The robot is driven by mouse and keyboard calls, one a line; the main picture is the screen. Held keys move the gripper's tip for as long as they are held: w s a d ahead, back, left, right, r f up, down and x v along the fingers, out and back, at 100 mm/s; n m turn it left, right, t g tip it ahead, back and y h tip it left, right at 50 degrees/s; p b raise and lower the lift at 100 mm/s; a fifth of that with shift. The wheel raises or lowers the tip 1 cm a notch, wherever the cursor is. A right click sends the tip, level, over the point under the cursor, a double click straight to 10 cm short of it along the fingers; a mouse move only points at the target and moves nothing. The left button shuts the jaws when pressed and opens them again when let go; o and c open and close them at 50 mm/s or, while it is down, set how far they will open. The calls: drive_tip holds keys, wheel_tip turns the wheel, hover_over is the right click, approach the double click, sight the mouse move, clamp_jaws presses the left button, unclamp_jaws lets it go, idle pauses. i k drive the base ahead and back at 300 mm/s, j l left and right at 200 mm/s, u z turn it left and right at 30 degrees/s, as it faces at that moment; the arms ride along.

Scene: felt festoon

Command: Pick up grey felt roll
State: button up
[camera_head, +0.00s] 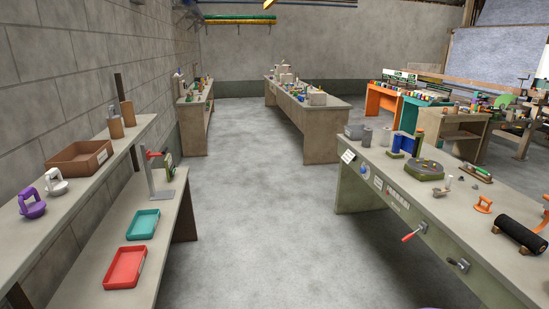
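Two short grey cylinders stand upright at the far left end of the right workbench (400,205). One grey cylinder (367,137) is beside a grey block (354,131), and the other grey cylinder (385,137) is just left of the blue cylinders (408,144). Either could be the grey felt roll; I cannot tell which at this size. A dark, near-black roll (521,234) lies on a wooden stand near the right edge. My gripper is not in view.
The left bench holds a brown tray (80,157), a teal tray (143,224), a red tray (125,267) and a clamp stand (155,178). A red-handled crank (413,233) sticks out from the right bench's front. The concrete floor (265,210) between the benches is clear.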

sight(367, 132)
drive_tip(key=i+z, duration=0.1)
drive_tip(key=i, duration=0.8)
drive_tip(key=i+j, duration=0.2)
drive_tip(key=i, duration=0.75)
drive_tip(key=i+l+z, duration=0.2)
drive_tip(key=i+z, duration=0.15)
drive_tip(key=i, duration=0.3)
drive_tip(key=i+z, duration=0.3)
drive_tip(key=i, duration=0.4)
drive_tip(key=i+j+z, duration=0.15)
drive_tip(key=i+z, duration=0.2)
drive_tip(key=i, duration=0.3)
drive_tip(key=i+j+z, duration=0.1)
drive_tip(key=i+z, duration=0.35)
drive_tip(key=i, duration=0.65)
